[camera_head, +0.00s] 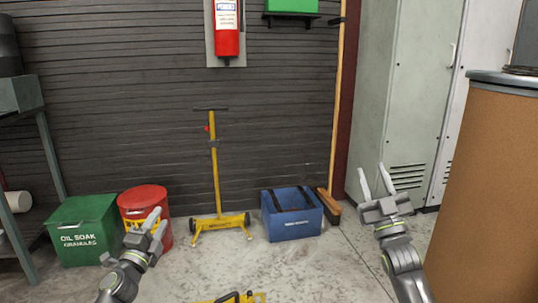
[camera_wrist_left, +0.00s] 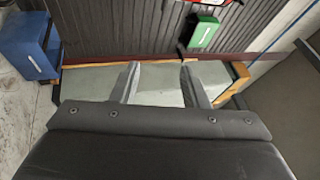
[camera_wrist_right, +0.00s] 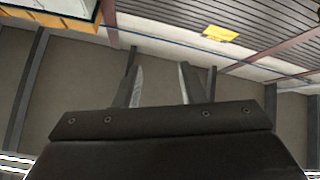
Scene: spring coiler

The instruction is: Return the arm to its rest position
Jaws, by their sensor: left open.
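My left gripper (camera_head: 156,222) is raised in front of the red drum, open and empty. Its two fingers stand apart in the left wrist view (camera_wrist_left: 158,84). My right gripper (camera_head: 375,181) is raised in front of the green-grey lockers, with its fingers pointing up and spread apart. The right wrist view shows those fingers apart with nothing between them (camera_wrist_right: 160,86). Neither gripper touches anything that I can see.
A green oil soak bin (camera_head: 85,232), a red drum (camera_head: 146,200), a yellow wheeled stand (camera_head: 216,170) and a blue box (camera_head: 291,216) stand along the wall. A yellow object (camera_head: 237,298) shows at the bottom edge.

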